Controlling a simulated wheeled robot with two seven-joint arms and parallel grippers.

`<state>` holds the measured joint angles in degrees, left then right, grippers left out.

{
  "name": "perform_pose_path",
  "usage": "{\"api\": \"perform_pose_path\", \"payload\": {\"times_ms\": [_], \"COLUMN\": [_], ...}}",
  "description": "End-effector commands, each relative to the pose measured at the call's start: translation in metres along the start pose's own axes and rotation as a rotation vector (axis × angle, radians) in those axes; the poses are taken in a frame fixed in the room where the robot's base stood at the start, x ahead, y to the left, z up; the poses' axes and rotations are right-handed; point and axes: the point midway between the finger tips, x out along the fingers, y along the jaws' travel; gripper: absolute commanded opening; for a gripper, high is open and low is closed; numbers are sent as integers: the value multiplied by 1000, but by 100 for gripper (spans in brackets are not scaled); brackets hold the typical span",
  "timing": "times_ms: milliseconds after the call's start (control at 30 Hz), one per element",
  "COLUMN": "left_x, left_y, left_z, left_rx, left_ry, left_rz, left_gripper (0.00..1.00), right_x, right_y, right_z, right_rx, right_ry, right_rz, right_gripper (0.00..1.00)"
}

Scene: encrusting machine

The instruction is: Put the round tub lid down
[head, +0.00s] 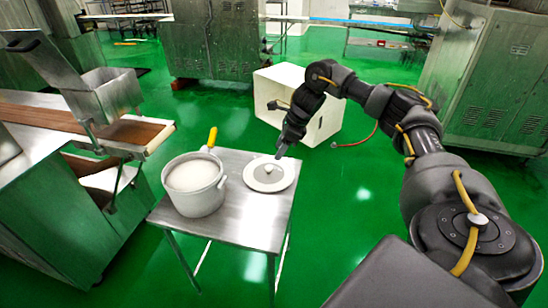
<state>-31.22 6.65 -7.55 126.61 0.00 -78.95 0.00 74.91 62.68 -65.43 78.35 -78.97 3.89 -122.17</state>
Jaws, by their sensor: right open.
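The round tub lid (257,182), a pale disc with a grey inner area and a knob in the middle, lies flat on the small metal table (245,225). The round tub (193,192) stands left of it on the same table, uncovered, with white contents and a yellow-handled tool (212,138) sticking out at its rim. My right gripper (280,152) is open, just above the lid's far right edge, and appears apart from the knob. Its fingers are small and dark here. My left gripper is out of view.
A machine with a brown conveyor belt (60,118) and a metal hopper (110,95) is at left. The table's front part is bare. Large steel cabinets (490,85) stand at the back right.

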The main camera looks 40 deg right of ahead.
Motion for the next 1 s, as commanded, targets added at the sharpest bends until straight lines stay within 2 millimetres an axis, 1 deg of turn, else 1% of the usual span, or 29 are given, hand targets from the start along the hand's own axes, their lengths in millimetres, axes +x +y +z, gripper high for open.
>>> {"api": "perform_pose_path", "payload": {"times_ms": [33, 100, 200, 300, 500, 1000], "left_x": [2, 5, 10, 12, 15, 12], "left_y": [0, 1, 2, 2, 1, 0], "left_z": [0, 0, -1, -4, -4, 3], "left_rx": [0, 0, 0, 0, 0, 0], "left_ry": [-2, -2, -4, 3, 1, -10], "left_rz": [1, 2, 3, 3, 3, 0], "left_gripper": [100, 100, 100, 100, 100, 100], "right_x": [-11, -21, -31, -36, -38, -38], "right_y": [0, 0, 0, 0, 0, 0], "right_z": [0, 1, 0, 0, 0, 0], "right_rx": [0, 0, 0, 0, 0, 0], "right_ry": [-1, -1, 0, 1, 1, 1], "right_rz": [-2, -1, -1, 0, 0, 0], "right_gripper": [49, 49, 49, 49, 49, 49]}}
